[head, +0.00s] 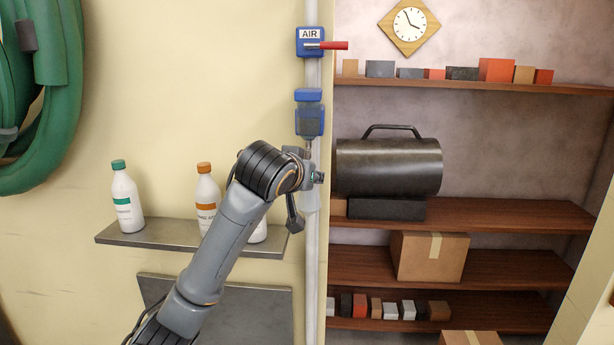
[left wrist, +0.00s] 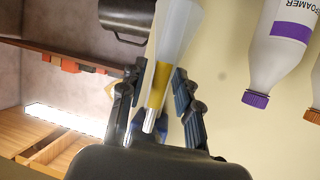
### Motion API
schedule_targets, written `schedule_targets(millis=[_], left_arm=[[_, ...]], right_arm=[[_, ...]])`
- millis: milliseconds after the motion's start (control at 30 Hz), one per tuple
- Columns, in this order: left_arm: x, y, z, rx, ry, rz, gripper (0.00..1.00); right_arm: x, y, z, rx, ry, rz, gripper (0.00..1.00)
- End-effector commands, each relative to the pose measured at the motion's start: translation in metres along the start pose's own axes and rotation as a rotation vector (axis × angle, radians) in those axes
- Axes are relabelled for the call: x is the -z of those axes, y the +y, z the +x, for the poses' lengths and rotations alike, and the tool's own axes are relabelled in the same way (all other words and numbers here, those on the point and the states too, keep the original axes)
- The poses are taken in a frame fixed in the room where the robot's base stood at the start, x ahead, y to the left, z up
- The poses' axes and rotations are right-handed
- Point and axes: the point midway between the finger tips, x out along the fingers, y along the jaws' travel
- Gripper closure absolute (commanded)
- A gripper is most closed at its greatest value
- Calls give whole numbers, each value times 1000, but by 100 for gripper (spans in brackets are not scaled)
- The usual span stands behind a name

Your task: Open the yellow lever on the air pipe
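The air pipe (head: 312,270) runs upright along the wall edge, with a blue AIR valve (head: 310,42) and its red lever (head: 330,45) high up. A second blue fitting (head: 309,115) sits lower on the pipe. My left gripper (head: 304,190) is at the pipe below that fitting, largely covered by its own wrist. In the left wrist view, a yellow piece (left wrist: 162,82), apparently the yellow lever, lies between the open fingers of my left gripper (left wrist: 157,100), with a small gap on each side. No yellow lever shows in the head view. My right gripper is out of view.
Bottles (head: 126,200) stand on a small grey shelf (head: 150,240) left of the pipe, behind my arm. Wooden shelves (head: 500,215) with a dark cylinder (head: 390,167) and boxes (head: 430,257) are on the right. A green hose (head: 65,110) hangs at far left.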

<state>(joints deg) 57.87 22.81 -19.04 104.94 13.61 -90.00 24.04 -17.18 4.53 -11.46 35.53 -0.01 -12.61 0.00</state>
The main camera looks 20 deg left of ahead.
Motion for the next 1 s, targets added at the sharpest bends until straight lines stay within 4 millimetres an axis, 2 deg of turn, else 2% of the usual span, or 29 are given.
schedule_targets(millis=[267, 367, 467, 800, 1000], left_arm=[[1, 0, -1, 0, 2, -1, 63], [2, 0, -6, -2, 5, -1, 63], [2, 0, -20, -2, 7, -1, 63], [1, 0, -91, -2, 6, -1, 63], [0, 0, -115, -1, 3, -2, 63]], right_arm=[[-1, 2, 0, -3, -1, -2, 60], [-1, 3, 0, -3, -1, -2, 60], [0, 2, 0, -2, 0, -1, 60], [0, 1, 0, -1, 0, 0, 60], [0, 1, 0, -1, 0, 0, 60]])
